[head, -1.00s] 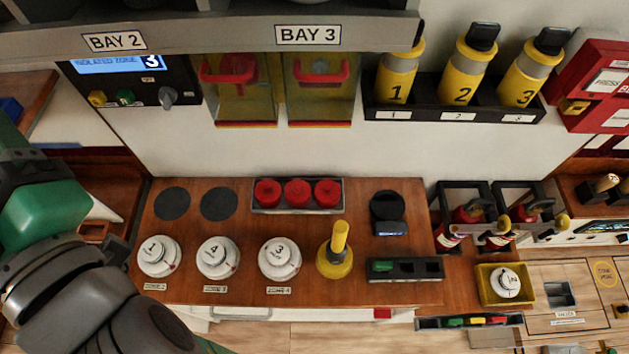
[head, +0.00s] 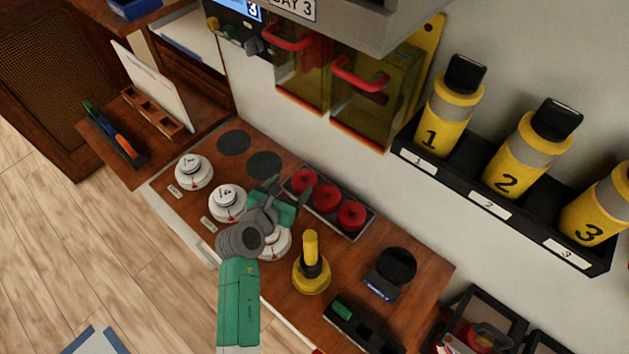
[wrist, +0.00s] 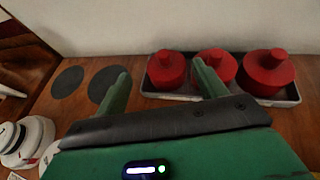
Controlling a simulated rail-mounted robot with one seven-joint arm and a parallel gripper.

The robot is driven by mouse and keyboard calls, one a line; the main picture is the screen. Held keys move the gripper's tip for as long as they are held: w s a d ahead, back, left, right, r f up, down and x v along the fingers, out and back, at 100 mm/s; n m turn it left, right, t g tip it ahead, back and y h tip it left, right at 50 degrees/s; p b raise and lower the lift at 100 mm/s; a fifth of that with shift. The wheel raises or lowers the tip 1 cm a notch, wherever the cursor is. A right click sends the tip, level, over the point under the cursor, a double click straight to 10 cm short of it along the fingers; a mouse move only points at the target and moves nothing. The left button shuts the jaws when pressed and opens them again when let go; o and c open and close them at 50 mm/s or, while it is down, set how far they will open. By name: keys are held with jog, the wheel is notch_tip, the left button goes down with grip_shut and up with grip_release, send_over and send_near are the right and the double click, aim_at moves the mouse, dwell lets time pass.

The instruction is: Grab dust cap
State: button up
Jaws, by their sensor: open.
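Three red dust caps sit in a row in a grey tray (head: 361,219) on the wooden bench: the left cap (head: 305,180), the middle cap (head: 327,198) and the right cap (head: 351,215). In the wrist view the left cap (wrist: 166,72), middle cap (wrist: 224,64) and right cap (wrist: 268,74) stand upright, each with a small knob on top. My gripper (head: 282,192) is open and empty, just left of the tray.
White detectors (head: 194,171) stand along the bench's front, one partly hidden behind my gripper. Two flat black discs (head: 234,142) lie behind them. A yellow post (head: 311,262) and a black round-topped device (head: 396,266) stand to the right. Yellow canisters (head: 515,160) hang behind.

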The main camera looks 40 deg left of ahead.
aim_at(302, 178)
jog(key=x, duration=0.3)
jog(key=w+f, duration=0.2)
jog(key=w, duration=0.1)
jog(key=shift+w+a+f+b, duration=0.2)
jog(key=shift+w+f+b, duration=0.05)
jog(key=shift+b, duration=0.15)
jog(key=shift+w+a+f, duration=0.1)
jog(key=shift+w+a, duration=0.05)
jog(key=shift+w, duration=0.3)
jog(key=shift+c, duration=0.2)
jog(key=c, duration=0.6)
